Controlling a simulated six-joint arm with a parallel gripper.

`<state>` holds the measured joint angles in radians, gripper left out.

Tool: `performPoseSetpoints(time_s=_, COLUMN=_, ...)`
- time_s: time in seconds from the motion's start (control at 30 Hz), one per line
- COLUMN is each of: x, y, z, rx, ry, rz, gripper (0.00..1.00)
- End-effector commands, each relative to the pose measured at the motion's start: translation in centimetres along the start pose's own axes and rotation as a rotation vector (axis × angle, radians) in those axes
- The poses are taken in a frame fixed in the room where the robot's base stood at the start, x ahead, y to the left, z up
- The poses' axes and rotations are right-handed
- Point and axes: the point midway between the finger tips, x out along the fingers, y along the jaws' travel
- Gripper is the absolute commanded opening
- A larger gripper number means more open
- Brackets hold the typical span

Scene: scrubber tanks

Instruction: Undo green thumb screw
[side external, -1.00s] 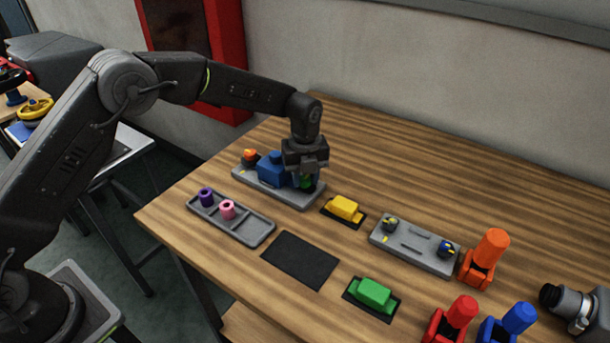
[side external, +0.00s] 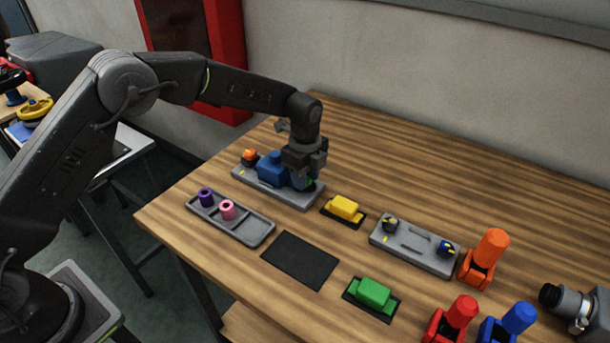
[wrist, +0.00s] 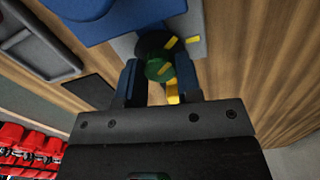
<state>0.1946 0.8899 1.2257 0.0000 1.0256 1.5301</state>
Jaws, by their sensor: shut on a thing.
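The green thumb screw (wrist: 156,68) sits on a dark round seat with yellow marks at the right end of a grey base plate (side external: 242,177). My gripper (wrist: 160,80) points down over that end, its two fingers shut on the screw from either side. In the side view my gripper (side external: 307,178) hides most of the screw; only a bit of green shows beside the fingers. A blue block (side external: 270,168) is mounted mid-plate, left of my gripper. An orange screw (side external: 249,155) stands at the plate's left end.
A grey tray (side external: 246,232) in front holds a purple piece (side external: 206,197) and a pink piece (side external: 228,209); its right compartment is empty. A yellow block (side external: 345,207), green block (side external: 374,294), bare black mat (side external: 300,260) and second grey plate (side external: 412,255) lie nearby.

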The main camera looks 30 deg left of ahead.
Motion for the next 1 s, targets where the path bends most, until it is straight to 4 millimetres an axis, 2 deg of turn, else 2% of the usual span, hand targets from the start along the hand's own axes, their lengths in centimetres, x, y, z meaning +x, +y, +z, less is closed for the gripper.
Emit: performPoseSetpoints(time_s=1.0, x=0.25, y=-0.04, z=0.05, rx=-0.967, ry=-0.001, rz=0.002, gripper=0.09)
